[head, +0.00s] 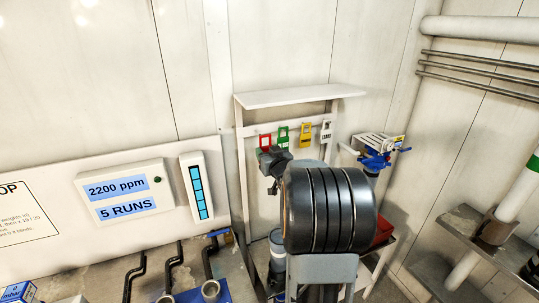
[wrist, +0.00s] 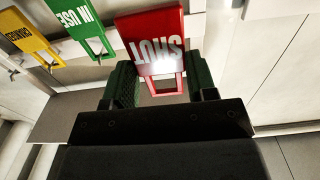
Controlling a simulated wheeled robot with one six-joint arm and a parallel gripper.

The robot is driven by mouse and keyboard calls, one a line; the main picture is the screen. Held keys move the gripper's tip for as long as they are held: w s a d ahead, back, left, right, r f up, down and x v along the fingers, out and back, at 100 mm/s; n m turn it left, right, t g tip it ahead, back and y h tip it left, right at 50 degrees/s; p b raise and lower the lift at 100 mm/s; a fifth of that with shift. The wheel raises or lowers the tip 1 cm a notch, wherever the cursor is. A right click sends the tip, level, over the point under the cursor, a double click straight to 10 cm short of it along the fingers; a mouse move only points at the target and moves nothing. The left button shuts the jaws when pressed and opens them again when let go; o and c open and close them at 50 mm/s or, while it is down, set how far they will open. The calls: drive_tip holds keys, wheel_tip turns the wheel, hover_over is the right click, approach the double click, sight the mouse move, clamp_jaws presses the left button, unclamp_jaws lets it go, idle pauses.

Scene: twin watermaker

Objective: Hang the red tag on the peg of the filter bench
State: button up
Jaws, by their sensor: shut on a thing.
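The red tag (wrist: 152,38), marked SHUT, shows upside down in the wrist view, with an open loop at its lower end. My gripper (wrist: 158,84) is shut on this loop, one dark green finger on each side. In the head view the red tag (head: 265,141) is at the left end of a row of tags, just above my gripper (head: 268,154). Whether the tag still rests on its rail is too small to tell. I cannot make out the peg of the filter bench in either view.
A green tag (head: 283,136), a yellow tag (head: 305,133) and a white tag (head: 326,132) hang close to the right, under a white shelf (head: 300,95). A blue valve (head: 375,160) stands further right. A display panel (head: 123,190) is on the left wall.

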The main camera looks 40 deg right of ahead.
drive_tip(key=shift+p+x, duration=0.6)
drive_tip(key=shift+x, duration=2.3)
drive_tip(key=shift+w+d+f+b, duration=0.25)
drive_tip(key=shift+w+f+b, duration=0.45)
drive_tip(key=shift+w+b, duration=0.1)
drive_tip(key=o, duration=1)
